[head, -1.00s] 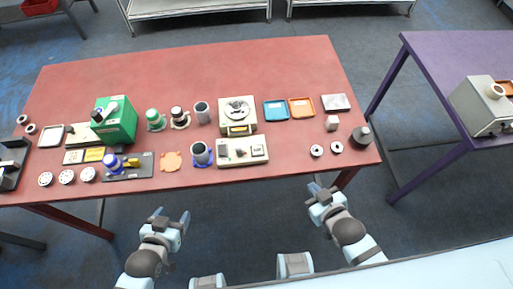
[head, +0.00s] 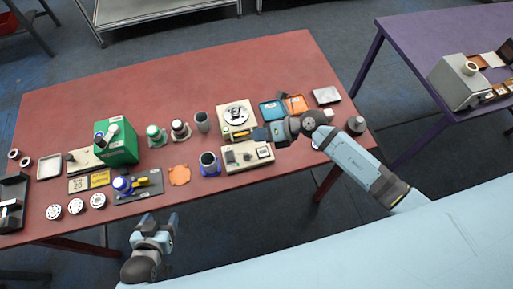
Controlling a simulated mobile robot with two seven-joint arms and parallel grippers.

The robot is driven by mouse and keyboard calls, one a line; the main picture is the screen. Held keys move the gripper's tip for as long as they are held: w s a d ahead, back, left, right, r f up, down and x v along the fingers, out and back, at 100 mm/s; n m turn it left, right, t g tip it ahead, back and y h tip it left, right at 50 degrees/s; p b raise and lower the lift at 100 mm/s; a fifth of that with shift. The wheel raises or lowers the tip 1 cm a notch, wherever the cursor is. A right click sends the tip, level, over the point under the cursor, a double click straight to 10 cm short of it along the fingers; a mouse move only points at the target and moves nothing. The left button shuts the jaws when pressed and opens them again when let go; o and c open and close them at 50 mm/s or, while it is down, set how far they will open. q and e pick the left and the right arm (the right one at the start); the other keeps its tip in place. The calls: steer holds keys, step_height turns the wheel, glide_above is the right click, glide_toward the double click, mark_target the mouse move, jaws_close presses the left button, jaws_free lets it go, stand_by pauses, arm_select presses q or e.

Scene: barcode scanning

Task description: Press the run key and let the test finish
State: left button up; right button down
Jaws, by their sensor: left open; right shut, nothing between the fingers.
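A beige device with a round silver disc (head: 237,115) stands on the red table, with a yellow and dark panel on its front edge. A flat beige box (head: 236,163) with small dark parts on top lies just in front of it. Which part is the run key is too small to tell. My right gripper (head: 257,135) is shut and empty. Its tips are at the right end of the device's front edge, above the back of the flat box; contact cannot be told. My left gripper (head: 158,222) is open and empty, off the table's front edge.
A green box (head: 121,148), grey cups (head: 209,162), and blue (head: 272,109) and orange (head: 296,103) trays stand around the devices. My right forearm crosses the table's right part. A purple table (head: 408,35) stands at the right.

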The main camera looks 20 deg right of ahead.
arm_select(q)
steer(key=shift+w+a+r, duration=0.1)
steer(key=shift+a, duration=0.45)
arm_select(e)
steer(key=shift+w+d+f+n+g+h, duration=0.2)
steer(key=shift+w+d+f+n+h, duration=0.15)
steer(key=shift+w+d+n+h, duration=0.2)
steer(key=shift+w+d+f+n+g+h, duration=0.2)
steer(key=shift+w+d+f+n+h, duration=0.1)
steer(key=shift+w+d+n+h, duration=0.25)
arm_select(q)
steer(key=shift+d+r, duration=0.1)
steer(key=shift+r, duration=0.05)
arm_select(e)
steer(key=shift+s, duration=0.2)
steer(key=b, duration=0.5)
glide_above(264, 150)
step_height(264, 150, down, 8)
steer(key=shift+r, duration=0.25)
steer(key=shift+f, duration=0.6)
arm_select(q)
steer(key=shift+m+h, duration=0.3)
steer(key=f, duration=0.4)
steer(key=shift+w+d+f, duration=0.15)
steer(key=shift+d+f, duration=0.05)
steer(key=shift+d, duration=0.2)
steer(key=shift+a+f, duration=0.1)
steer(key=shift+a, duration=0.05)
